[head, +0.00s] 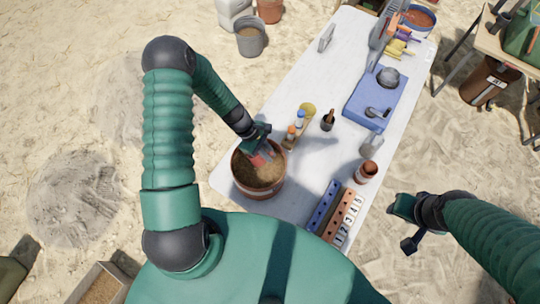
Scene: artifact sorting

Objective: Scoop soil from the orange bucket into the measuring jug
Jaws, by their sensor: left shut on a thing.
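The orange bucket (236,185) stands at the near left end of the white table and holds brown soil (262,175). My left gripper (260,143) is over the bucket, shut on a red scoop (264,157). The scoop's tip is at or just above the soil; I cannot tell if it is in it. A pale, clear vessel that looks like the measuring jug (371,144) stands by the table's right edge. My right gripper (401,226) is off the table's right side, its fingers apart and empty.
A terracotta pot (366,172) stands near the jug. A blue rack (323,205) and a numbered rack (345,216) lie at the near right. Capped bottles (300,118) and a dark bottle (327,121) stand mid-table. A blue case (362,103) lies farther back.

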